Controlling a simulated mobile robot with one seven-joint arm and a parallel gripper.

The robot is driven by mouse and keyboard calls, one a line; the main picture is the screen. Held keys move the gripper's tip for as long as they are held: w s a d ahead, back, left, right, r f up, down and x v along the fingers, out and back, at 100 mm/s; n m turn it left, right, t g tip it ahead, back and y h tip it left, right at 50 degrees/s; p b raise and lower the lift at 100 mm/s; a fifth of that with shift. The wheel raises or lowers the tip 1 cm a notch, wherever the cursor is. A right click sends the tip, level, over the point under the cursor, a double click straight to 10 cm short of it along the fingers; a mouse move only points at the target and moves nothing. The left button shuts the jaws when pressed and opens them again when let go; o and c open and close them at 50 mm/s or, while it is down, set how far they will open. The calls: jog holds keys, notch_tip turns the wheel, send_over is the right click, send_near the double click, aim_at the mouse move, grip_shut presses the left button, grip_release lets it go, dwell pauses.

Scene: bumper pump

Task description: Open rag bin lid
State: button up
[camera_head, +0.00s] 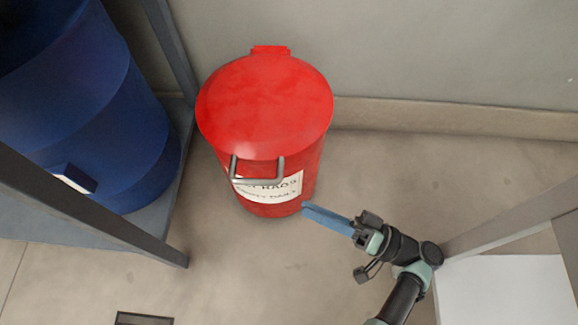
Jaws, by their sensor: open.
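The rag bin (310,180) is a red round can standing on the floor near the wall, with a white lettered label (288,189) on its front. Its red lid (265,105) lies shut on top, with a hinge tab at the back. A grey metal handle (258,181) sticks out at the front below the lid's edge and partly covers the label. My gripper (308,209) is at the lower right of the bin, with long blue fingers pointing left at the bin's lower front. It is open and holds nothing. From this view I cannot tell whether the fingertips touch the bin.
A blue drum (85,110) stands at the left within a grey metal frame (90,210). A white surface with grey frame bars (505,290) is at the lower right. A dark object (143,319) shows at the bottom edge. Floor in front of the bin is clear.

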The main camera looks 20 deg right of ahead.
aim_at(257, 181)
jog(key=b+x, duration=0.1)
jog(key=x, duration=1.1)
jog(key=shift+w+r+b, duration=0.15)
jog(key=shift+w+b, duration=0.15)
jog(key=shift+b, duration=0.05)
jog(key=shift+d, duration=0.1)
grip_shut()
dwell(0.9)
